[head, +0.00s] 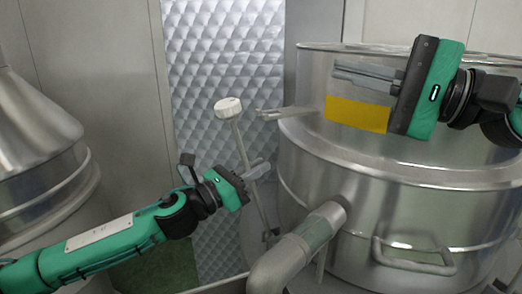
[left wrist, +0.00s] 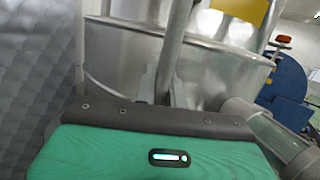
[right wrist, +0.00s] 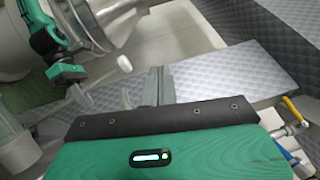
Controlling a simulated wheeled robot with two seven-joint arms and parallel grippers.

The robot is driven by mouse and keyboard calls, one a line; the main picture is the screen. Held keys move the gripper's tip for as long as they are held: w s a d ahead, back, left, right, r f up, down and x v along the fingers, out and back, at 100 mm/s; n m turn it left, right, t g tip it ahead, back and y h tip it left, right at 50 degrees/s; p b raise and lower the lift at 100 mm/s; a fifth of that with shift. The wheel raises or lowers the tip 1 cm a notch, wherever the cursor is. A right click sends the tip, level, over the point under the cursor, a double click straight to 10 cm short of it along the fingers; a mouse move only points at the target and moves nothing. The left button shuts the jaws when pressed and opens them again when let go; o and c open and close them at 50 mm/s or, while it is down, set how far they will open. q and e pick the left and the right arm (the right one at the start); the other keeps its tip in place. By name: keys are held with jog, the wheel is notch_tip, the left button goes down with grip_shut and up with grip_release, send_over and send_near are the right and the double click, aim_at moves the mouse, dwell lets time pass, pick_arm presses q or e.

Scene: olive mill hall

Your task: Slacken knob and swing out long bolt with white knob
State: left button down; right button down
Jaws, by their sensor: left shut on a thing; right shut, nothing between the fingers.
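The long bolt (head: 240,140) carries a round white knob (head: 228,107) at its top. It leans to the left, with the knob apart from the forked lug (head: 283,112) at the vessel's rim. Its foot is low beside the vessel. My left gripper (head: 257,171) is shut on the bolt's shaft, well below the knob. The shaft also crosses the left wrist view (left wrist: 172,50). My right gripper (head: 350,76) is shut and empty, in front of the vessel's upper part. The right wrist view shows the knob (right wrist: 124,63) left of its fingers.
The steel vessel (head: 400,205) fills the right, with a yellow label (head: 357,114), a handle (head: 412,260) and a pipe (head: 300,245) at lower left. A quilted metal panel (head: 225,50) stands behind the bolt. Another steel vessel (head: 35,150) stands left.

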jog(key=w+d+f+n+t+h, duration=0.1)
jog(key=w+d+f+h, duration=0.1)
jog(key=f, duration=0.5)
jog(key=w+d+f+n+h, duration=0.1)
jog(key=w+d+f+h, duration=0.1)
jog(key=f, duration=0.5)
send_near(244, 152)
jog(key=w+a, duration=0.4)
jog(key=a, duration=0.1)
jog(key=shift+w+f, duration=0.3)
jog(key=shift+f, duration=0.1)
pick_arm(q)
jog(key=shift+s+d+r, duration=0.1)
jog(key=shift+s, duration=0.05)
pick_arm(e)
jog(key=shift+s+a+f, duration=0.15)
jog(key=shift+s+a, duration=0.5)
jog(key=shift+a, duration=0.3)
pick_arm(q)
jog(key=c, duration=1.6)
grip_release()
jog(key=shift+o, duration=0.6)
jog(key=shift+w, duration=0.2)
pick_arm(e)
jog(key=shift+w, duration=0.25)
jog(key=shift+d, duration=0.1)
